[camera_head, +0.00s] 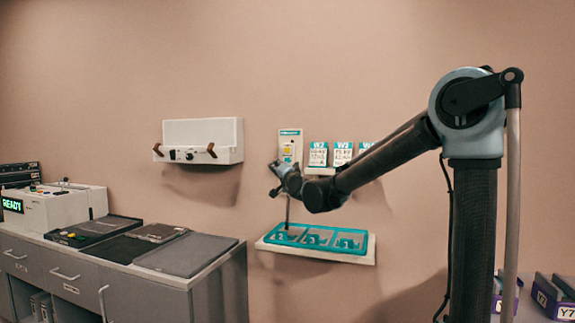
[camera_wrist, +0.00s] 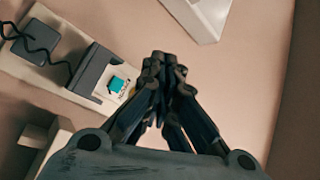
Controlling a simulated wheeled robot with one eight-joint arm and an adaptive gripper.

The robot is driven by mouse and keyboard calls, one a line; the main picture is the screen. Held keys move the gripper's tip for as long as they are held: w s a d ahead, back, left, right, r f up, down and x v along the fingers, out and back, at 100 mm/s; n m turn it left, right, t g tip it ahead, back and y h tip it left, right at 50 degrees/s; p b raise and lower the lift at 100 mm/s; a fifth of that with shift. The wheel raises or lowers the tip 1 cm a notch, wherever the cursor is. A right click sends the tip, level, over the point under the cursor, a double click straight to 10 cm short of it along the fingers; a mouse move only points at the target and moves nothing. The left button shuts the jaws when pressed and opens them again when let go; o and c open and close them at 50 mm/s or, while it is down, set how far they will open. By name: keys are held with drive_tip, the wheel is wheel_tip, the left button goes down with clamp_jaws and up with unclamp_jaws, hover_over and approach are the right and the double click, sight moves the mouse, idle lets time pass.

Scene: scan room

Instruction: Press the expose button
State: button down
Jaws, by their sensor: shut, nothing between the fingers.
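My gripper (camera_head: 276,172) is shut and empty, held in front of the wall just below a small wall panel (camera_head: 290,144) with a yellow patch. In the wrist view my gripper (camera_wrist: 164,62) has its fingertips together. No expose label is readable. A console (camera_head: 52,207) at the left shows a green READY display (camera_head: 13,205) and small coloured buttons.
A white wall box (camera_head: 202,141) with brown handles hangs left of my gripper. Teal-labelled cards (camera_head: 342,154) stand to the right. A shelf with a teal tray (camera_head: 352,243) is below. A grey cabinet (camera_head: 141,294) stands at the left, purple bins (camera_head: 552,298) at the lower right.

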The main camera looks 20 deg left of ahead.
drive_tip(key=w, duration=0.8)
drive_tip(key=shift+w+d, duration=0.4)
drive_tip(key=shift+w+r, duration=0.1)
drive_tip(key=shift+w, duration=0.6)
idle(2.2)
drive_tip(key=shift+s, duration=0.85)
drive_tip(key=shift+s+a, duration=0.15)
drive_tip(key=shift+s, duration=1.1)
drive_tip(key=shift+s+a, duration=0.1)
drive_tip(key=shift+s, duration=1.15)
